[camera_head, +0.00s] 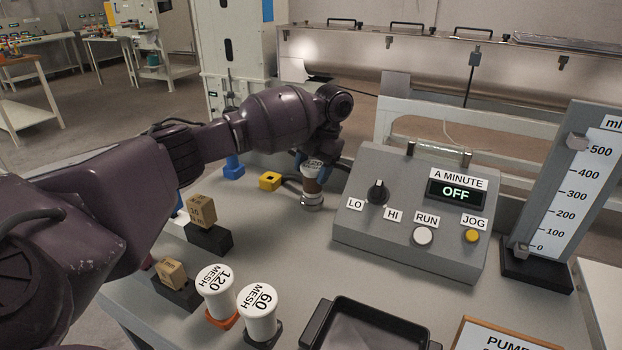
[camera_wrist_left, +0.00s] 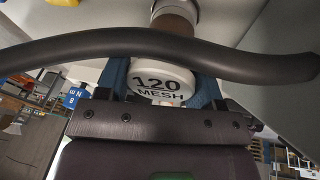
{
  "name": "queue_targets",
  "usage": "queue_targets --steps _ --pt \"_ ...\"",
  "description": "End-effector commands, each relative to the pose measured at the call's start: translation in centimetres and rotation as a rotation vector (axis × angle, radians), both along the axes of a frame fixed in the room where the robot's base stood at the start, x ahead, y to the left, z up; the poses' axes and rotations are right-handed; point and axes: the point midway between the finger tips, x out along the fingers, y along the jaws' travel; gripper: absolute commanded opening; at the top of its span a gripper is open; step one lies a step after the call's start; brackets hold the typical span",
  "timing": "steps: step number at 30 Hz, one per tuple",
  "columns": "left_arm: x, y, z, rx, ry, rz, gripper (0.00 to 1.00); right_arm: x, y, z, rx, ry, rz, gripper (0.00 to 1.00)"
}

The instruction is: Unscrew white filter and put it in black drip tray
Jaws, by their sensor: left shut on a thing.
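In the left wrist view the filter (camera_wrist_left: 160,84) reads "120 MESH" and lies between my two blue fingers, against the brown part. Whether its thread is engaged cannot be seen. The black drip tray (camera_head: 318,322) is at the front edge of the head view, partly cut off, its visible inside empty. My right gripper is out of view.
The control box (camera_head: 415,215) reads OFF. A dark hose (camera_wrist_left: 150,45) crosses close to my left gripper.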

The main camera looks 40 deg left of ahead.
Motion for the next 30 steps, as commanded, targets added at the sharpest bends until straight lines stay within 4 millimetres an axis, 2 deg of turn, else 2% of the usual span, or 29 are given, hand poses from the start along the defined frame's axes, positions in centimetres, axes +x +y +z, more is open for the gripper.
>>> queue_targets --steps 5,19,24,30 --pt "-0.1 -0.1 0.3 -0.003 -0.002 0.221 0.18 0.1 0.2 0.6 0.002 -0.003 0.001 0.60" --pt "-0.1 -0.1 0.2 -0.003 0.001 0.812 0.18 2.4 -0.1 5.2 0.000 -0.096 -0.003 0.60" --pt "-0.1 0.0 -0.2 -0.001 0.003 0.914 0.18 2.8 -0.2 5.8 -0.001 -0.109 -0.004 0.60" --pt "-0.1 0.0 -0.4 0.002 0.004 0.919 0.18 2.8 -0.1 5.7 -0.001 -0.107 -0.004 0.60"
